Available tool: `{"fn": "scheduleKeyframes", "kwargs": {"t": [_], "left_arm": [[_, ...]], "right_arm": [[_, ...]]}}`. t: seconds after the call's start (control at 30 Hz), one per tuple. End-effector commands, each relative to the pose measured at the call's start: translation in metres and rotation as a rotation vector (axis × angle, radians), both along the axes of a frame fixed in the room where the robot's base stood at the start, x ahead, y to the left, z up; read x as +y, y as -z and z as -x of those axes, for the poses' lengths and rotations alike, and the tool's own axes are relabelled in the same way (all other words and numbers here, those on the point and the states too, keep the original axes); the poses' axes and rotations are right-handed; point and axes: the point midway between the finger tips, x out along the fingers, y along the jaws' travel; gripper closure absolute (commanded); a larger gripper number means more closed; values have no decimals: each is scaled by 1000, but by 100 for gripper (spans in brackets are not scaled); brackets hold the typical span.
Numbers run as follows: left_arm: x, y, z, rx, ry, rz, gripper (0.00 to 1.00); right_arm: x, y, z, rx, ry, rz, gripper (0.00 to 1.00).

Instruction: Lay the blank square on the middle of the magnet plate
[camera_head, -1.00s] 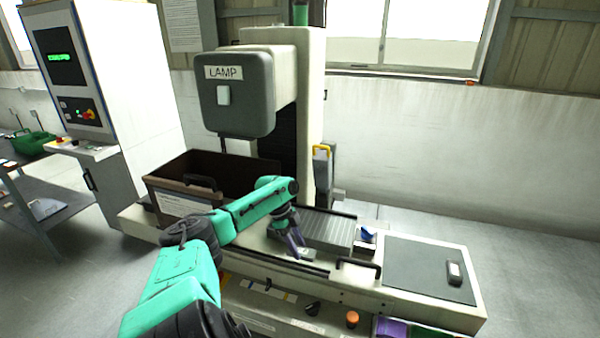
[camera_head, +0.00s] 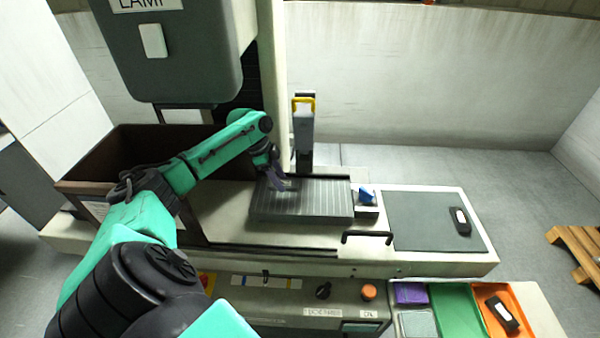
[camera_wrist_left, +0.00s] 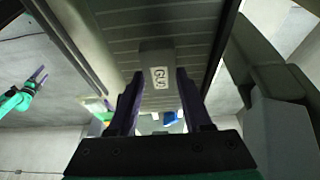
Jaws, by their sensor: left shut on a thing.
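The blank square is a small grey block (camera_wrist_left: 158,62) with a white label, seen in the left wrist view between my left fingers. My left gripper (camera_wrist_left: 160,88) is shut on it. In the head view my left gripper (camera_head: 284,186) is over the left part of the magnet plate (camera_head: 325,205), a grey ribbed plate on the machine bed. The block is mostly hidden there by the fingers, and I cannot tell if it touches the plate. My right gripper (camera_wrist_left: 40,76) shows small at the left of the left wrist view, empty, its purple fingers apart.
A blue-topped piece (camera_head: 367,197) sits at the plate's right end. Further right is a dark mat (camera_head: 425,222) with a black item (camera_head: 460,220). Coloured trays (camera_head: 455,308) are in front.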

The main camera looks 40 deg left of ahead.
Motion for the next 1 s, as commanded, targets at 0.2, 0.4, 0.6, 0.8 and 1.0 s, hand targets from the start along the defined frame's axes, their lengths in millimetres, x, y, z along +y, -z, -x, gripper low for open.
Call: {"fn": "scheduleKeyframes", "kwargs": {"t": [0.2, 0.4, 0.6, 0.8, 1.0], "left_arm": [[-46, 2, -36, -5, 0, 1, 100], [-51, 24, -40, -1, -3, -2, 100], [-51, 38, -39, -2, -2, -3, 100], [-51, 37, -38, 4, -1, -2, 24], [-51, 36, -38, 2, -2, -2, 20]], "right_arm": [[17, 22, 0, 1, -1, -23, 20], [26, 49, 0, -1, -4, -35, 20], [18, 67, 0, -1, -5, -24, 20], [17, 63, 0, -1, -2, -23, 20], [16, 63, 0, -1, -2, -22, 20]]}}
